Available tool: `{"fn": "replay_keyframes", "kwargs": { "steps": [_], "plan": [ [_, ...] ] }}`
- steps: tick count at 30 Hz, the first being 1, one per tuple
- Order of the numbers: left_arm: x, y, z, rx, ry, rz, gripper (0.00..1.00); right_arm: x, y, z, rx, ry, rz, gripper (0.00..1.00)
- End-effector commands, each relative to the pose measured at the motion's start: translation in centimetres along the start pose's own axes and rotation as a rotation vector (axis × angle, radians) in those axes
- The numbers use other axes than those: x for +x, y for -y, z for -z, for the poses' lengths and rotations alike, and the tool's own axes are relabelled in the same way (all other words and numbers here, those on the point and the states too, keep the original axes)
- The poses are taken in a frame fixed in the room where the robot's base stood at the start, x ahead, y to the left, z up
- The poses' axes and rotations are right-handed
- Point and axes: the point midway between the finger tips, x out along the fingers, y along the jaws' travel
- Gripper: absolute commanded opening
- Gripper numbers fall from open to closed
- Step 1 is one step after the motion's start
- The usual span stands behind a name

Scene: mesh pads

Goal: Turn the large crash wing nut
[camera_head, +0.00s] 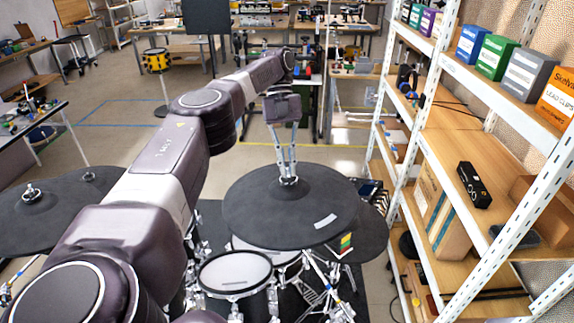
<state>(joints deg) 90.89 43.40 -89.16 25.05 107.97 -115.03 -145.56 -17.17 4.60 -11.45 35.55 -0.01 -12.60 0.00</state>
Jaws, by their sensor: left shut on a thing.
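The large black crash pad (255,215) sits in the middle of the head view, above the drums. Its wing nut (288,181) is a small metal piece at the centre of the pad, mostly covered by my fingertips. My left arm comes in from the lower left and reaches over the pad. My left gripper (288,174) points down and is shut on the wing nut. My right gripper does not show.
White drum heads (236,272) stand below the pad. Another black cymbal pad (60,208) is at the left. A white metal shelf (455,150) with boxes stands close on the right. Open floor (220,165) lies behind the kit.

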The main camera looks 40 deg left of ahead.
Motion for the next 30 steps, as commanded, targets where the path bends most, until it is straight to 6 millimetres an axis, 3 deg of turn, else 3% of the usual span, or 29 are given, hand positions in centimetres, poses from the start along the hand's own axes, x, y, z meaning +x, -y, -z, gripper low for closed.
{"fn": "replay_keyframes", "kwargs": {
  "steps": [18,19,23,30],
  "plan": [
    [0.16,0.03,0.01,0.035,-0.003,-0.018,0.00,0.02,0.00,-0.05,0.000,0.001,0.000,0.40],
    [0.16,0.03,0.01,0.035,-0.003,-0.018,0.08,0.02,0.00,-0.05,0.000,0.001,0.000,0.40],
    [0.16,0.02,0.00,0.034,-0.002,-0.018,0.23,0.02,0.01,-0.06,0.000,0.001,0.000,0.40],
    [0.10,0.02,0.01,0.034,-0.002,-0.017,0.24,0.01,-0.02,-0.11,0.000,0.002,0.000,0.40]
  ]
}}
